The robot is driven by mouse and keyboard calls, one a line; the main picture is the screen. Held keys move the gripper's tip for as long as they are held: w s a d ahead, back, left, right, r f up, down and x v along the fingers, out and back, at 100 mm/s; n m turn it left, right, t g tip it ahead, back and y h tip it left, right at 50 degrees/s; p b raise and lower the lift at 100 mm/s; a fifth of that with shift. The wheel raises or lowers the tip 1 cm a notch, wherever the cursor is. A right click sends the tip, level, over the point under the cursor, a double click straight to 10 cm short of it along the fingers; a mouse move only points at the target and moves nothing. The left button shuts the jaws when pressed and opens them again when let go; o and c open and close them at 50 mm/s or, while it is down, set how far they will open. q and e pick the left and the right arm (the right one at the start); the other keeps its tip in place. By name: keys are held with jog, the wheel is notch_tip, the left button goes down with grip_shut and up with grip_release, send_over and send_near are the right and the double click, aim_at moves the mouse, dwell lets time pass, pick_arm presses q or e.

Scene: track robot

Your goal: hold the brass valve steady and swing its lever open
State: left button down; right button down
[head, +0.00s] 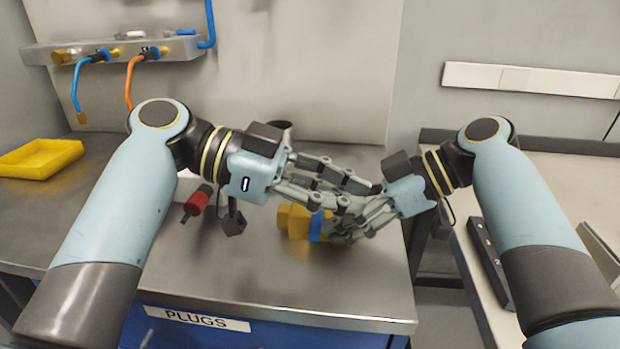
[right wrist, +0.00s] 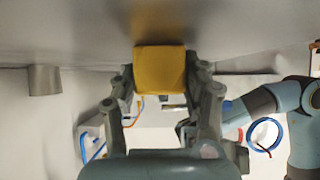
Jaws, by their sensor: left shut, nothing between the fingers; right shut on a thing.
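The brass valve (head: 297,221) lies on the steel bench in the middle of the head view, and its blue lever (head: 316,226) shows beside the grey fingers. My right gripper (head: 340,230) reaches in from the right and is shut on the valve. In the right wrist view the valve's blocky brass end (right wrist: 160,70) sits between the two fingers. My left gripper (head: 352,188) is shut and empty, just above and behind the right fingers. The fingers of both grippers overlap in the picture and hide part of the valve; whether the left fingers touch the lever I cannot tell.
A red-and-black object (head: 197,202) lies left of the valve. A yellow tray (head: 40,158) stands at the far left. A wall rack (head: 115,47) holds brass fittings and hoses. A grey bench (head: 470,240) stands on the right across a gap. The steel bench's front is clear.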

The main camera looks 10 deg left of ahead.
aim_at(315, 223)
pick_arm(q)
jog(key=shift+a+f, duration=0.5)
jog(key=shift+a, duration=0.3)
jog(key=shift+a+f, duration=0.5)
jog(key=shift+a, duration=0.3)
jog(key=shift+a, duration=0.45)
jog(key=shift+w+a, duration=0.15)
jog(key=shift+a, duration=0.55)
jog(key=shift+w+a, duration=0.4)
jog(key=shift+a, duration=0.6)
jog(key=shift+d, duration=0.2)
jog(key=shift+w+d, duration=0.1)
jog(key=shift+d, duration=0.55)
